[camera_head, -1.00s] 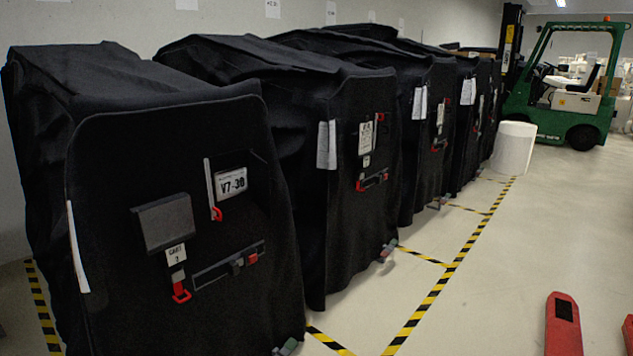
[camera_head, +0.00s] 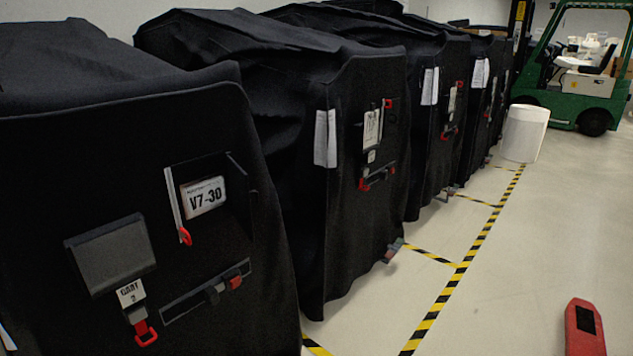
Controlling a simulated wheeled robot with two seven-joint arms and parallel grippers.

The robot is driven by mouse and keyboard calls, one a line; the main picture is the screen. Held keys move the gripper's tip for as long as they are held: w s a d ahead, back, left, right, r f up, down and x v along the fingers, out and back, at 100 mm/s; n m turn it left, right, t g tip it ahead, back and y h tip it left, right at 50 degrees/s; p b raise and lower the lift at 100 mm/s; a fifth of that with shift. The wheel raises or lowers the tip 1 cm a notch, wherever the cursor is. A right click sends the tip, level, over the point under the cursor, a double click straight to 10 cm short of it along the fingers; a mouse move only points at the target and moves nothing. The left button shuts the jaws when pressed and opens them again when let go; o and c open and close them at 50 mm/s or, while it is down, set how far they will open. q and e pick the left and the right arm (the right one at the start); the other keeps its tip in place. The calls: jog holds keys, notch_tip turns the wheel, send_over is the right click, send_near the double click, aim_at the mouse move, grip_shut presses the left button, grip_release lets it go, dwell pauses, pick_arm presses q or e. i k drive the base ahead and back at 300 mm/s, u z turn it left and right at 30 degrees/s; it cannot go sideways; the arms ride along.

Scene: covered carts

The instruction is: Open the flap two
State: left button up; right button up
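The nearest black covered cart (camera_head: 60,200) fills the left of the head view. Its front carries a dark grey rectangular flap (camera_head: 110,256), hanging closed over the cover. A tag reading "CART 2" (camera_head: 130,293) with a red loop (camera_head: 146,334) hangs below it. To the right are a "V7-30" label (camera_head: 203,196) in an open-looking recess, a light strip with a red pull (camera_head: 185,237), and a dark horizontal bar with a red piece (camera_head: 235,283). Neither of my grippers is in view.
A second black covered cart (camera_head: 362,270) stands close on the right, with more behind it. Yellow-black floor tape (camera_head: 445,293) runs beside the row. A white cylinder (camera_head: 524,133) and a green forklift (camera_head: 580,106) are at the back. A red piece (camera_head: 584,330) lies lower right. The floor between is clear.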

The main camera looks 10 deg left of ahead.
aim_at(240, 192)
jog(key=u, duration=0.45)
jog(key=i, duration=0.95)
jog(key=u, duration=0.85)
